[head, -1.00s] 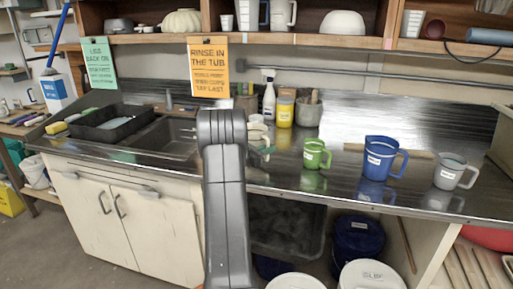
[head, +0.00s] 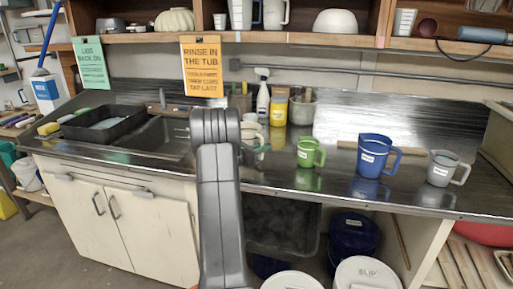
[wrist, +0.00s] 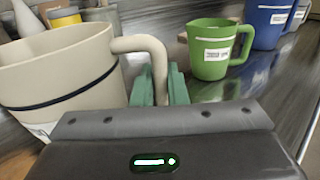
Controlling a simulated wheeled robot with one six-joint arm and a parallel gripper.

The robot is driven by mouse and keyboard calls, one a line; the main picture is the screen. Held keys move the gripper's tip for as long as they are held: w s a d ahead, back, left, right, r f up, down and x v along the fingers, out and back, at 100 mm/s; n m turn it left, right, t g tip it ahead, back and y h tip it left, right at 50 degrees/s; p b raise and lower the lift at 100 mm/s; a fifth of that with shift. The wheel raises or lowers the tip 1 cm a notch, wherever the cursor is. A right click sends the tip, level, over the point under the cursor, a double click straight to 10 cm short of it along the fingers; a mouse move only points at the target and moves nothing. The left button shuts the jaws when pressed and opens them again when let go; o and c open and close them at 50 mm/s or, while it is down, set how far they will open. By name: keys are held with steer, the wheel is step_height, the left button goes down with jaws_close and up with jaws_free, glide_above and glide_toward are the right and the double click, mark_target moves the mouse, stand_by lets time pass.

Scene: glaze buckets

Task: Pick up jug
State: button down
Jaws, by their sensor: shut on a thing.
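A cream jug with a dark band (wrist: 60,80) fills the left of the wrist view, its handle toward the right. My gripper (wrist: 160,88) has its green fingers closed on that handle. In the head view the jug (head: 249,132) is mostly hidden behind my arm, and I cannot tell whether it touches the counter. A green jug (head: 309,154) with a white label stands just to the right; it also shows in the wrist view (wrist: 210,58). Farther right are a blue jug (head: 372,158) and a grey jug (head: 441,170).
A steel counter (head: 330,190) carries the jugs, with a sink (head: 160,138) and black tub (head: 103,124) at left. A spray bottle (head: 262,97) and yellow jar (head: 278,110) stand behind the cream jug. A shelf (head: 350,40) hangs above. Lidded buckets stand below.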

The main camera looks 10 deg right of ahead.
steer(key=shift+r, duration=5)
steer(key=shift+r, duration=0.1)
